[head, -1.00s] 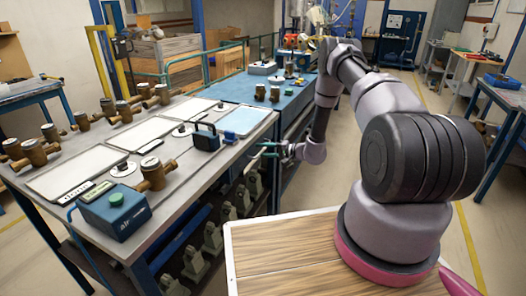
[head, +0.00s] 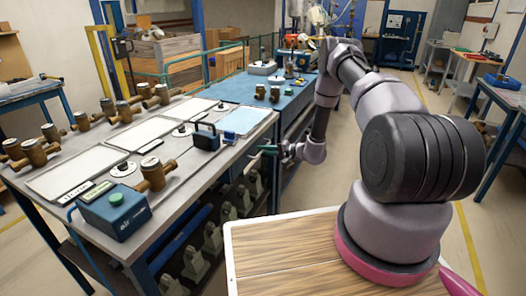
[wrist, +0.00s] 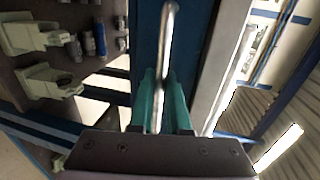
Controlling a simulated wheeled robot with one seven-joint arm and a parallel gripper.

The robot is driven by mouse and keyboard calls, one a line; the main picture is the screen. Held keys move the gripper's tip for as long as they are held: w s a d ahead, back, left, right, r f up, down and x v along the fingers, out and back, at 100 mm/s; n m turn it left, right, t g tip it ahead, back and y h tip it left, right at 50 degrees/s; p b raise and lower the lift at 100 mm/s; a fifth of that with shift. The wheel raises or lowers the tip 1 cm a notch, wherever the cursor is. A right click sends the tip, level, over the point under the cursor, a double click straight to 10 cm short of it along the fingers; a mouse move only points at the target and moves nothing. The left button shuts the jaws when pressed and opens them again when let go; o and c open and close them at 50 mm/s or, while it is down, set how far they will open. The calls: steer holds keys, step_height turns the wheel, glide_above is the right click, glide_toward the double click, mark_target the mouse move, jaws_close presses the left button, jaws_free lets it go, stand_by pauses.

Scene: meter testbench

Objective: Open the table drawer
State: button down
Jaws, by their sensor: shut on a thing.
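My gripper (head: 268,151) is at the right-hand side of the grey-topped test table (head: 225,158), just below the table's edge. In the wrist view its two teal fingers (wrist: 163,103) are closed around a bright metal bar handle (wrist: 168,38). The handle runs along a dark blue panel (wrist: 146,35), which looks like the drawer front. The drawer's inside does not show, and I cannot tell from these views whether the drawer stands out from the table.
Brass meters (head: 152,173), a blue box with a green button (head: 114,212) and flat panels lie on the tabletop. Grey-green fittings (head: 196,262) stand on the shelf below. A blue-topped bench (head: 262,90) adjoins behind.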

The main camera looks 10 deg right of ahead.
steer(key=shift+d, duration=0.1)
stand_by(0.7)
steer(key=f+v, duration=0.2)
steer(key=v, duration=0.9)
steer(key=f+v, duration=0.2)
steer(key=v, duration=0.9)
steer(key=shift+s+d+f, duration=0.3)
steer(key=shift+s+d, duration=0.2)
steer(key=shift+d, duration=0.15)
steer(key=c, duration=0.9)
jaws_free()
steer(key=v, duration=1.1)
